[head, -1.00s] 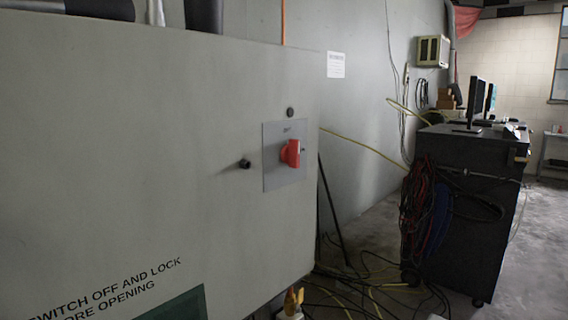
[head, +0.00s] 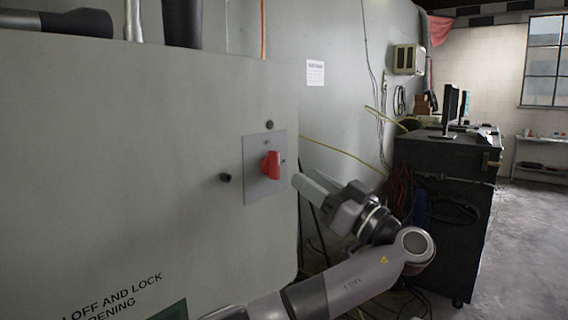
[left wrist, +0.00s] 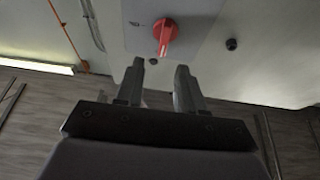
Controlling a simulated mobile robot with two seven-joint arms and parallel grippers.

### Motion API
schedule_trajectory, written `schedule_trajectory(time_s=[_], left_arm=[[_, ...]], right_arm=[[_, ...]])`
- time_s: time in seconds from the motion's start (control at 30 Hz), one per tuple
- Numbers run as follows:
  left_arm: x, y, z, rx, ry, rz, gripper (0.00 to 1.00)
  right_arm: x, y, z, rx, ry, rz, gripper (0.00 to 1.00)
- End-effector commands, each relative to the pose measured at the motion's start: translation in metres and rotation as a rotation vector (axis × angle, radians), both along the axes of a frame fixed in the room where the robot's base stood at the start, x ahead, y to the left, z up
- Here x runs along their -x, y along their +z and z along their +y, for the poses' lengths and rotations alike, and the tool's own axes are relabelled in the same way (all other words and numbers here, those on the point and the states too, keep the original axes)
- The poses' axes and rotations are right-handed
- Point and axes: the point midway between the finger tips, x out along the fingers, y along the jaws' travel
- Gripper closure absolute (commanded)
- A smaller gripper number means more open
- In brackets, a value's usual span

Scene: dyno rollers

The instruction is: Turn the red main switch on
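The red main switch (head: 271,166) is a rotary knob on a grey square plate (head: 250,183) on the front of the big grey cabinet (head: 130,140). In the left wrist view the red knob (left wrist: 166,32) shows just beyond the fingertips. My left gripper (head: 308,184) is right of the switch in the head view, its fingers pointing at it. In the left wrist view the two fingers (left wrist: 160,68) stand apart with nothing between them. The gripper looks apart from the knob. My right gripper is not in view.
A black knob (head: 225,177) sticks out left of the switch plate, and a small dark button (head: 269,125) sits above it. A black cart (head: 450,210) with monitors and hanging cables stands at the right. Cables lie on the floor between cart and cabinet.

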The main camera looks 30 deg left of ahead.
Motion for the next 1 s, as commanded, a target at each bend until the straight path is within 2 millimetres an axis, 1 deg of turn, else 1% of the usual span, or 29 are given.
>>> schedule_trajectory(time_s=[0.03,0.13,0.2,0.4,0.5,0.63,0.87,0.9,0.97,1.0], left_arm=[[0.002,0.006,0.002,-0.005,0.009,-0.017,0.62],[0.003,0.013,0.011,-0.007,0.017,-0.028,0.62],[0.002,0.018,0.021,-0.007,0.017,-0.026,0.62],[-0.001,0.029,0.049,-0.007,0.015,-0.024,0.62],[-0.002,0.032,0.058,-0.006,0.013,-0.021,0.62],[-0.002,0.033,0.065,-0.005,0.013,-0.021,0.62],[-0.003,0.032,0.066,-0.004,0.012,-0.021,0.62],[-0.003,0.032,0.066,-0.004,0.011,-0.020,0.68],[-0.003,0.032,0.066,-0.004,0.012,-0.021,0.88],[-0.003,0.032,0.066,-0.004,0.012,-0.021,1.00]], right_arm=[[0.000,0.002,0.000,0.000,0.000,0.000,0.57],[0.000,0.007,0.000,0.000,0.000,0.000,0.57],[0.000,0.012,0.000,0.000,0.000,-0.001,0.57],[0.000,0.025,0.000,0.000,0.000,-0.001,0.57],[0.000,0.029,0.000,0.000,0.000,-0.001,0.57],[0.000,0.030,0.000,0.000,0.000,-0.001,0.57],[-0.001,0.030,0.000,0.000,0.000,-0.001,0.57],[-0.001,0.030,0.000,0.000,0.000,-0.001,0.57],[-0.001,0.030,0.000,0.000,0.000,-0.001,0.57],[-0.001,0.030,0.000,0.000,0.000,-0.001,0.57]])
